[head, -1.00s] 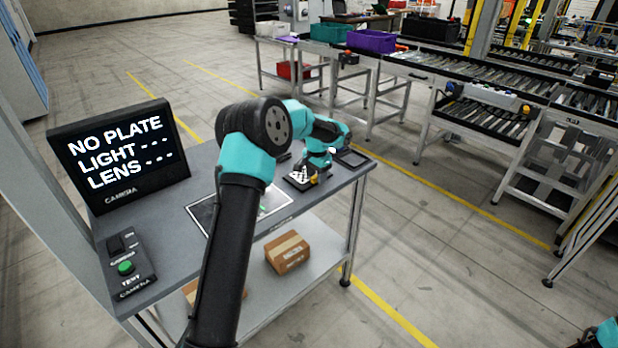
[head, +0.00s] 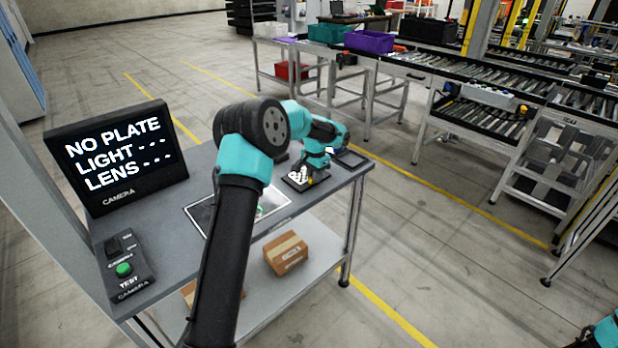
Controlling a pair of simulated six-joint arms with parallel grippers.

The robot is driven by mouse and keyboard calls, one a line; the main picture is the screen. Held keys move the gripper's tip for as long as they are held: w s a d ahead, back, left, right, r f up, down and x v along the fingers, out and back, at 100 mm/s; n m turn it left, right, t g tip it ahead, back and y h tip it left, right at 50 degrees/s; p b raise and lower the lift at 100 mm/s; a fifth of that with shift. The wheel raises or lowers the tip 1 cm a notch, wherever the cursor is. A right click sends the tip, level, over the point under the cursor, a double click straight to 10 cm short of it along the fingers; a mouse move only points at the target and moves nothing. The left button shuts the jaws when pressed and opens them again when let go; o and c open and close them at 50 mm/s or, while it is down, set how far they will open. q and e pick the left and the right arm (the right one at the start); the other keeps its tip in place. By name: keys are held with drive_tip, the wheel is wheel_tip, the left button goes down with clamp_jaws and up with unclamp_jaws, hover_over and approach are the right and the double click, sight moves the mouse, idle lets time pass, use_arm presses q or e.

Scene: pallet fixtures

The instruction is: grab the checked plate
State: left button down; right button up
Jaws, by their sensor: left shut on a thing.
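The checked plate (head: 297,177) is a small black-and-white patterned piece in a dark square holder near the right end of the grey table. My left gripper (head: 312,178) points down at it and is shut on it; the fingertips are small and partly hidden by my arm. The plate still sits at the holder, and I cannot tell whether it is lifted. Of my right arm only a teal part shows at the bottom right corner; its gripper is out of view.
A monitor (head: 115,155) reading "NO PLATE, LIGHT, LENS" stands at the table's left. A control box with a green button (head: 124,270) is in front of it. A white-edged mat (head: 200,214) lies mid-table. A dark tray (head: 350,159) is at the far right corner. A cardboard box (head: 287,253) is on the lower shelf.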

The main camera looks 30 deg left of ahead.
use_arm(q)
drive_tip(key=shift+r, duration=0.15)
drive_tip(key=shift+r, duration=1.75)
drive_tip(key=s+d+r, duration=0.1)
drive_tip(key=s+d, duration=0.7)
drive_tip(key=s, duration=0.5)
drive_tip(key=shift+s+d, duration=0.2)
drive_tip(key=shift+s, duration=0.1)
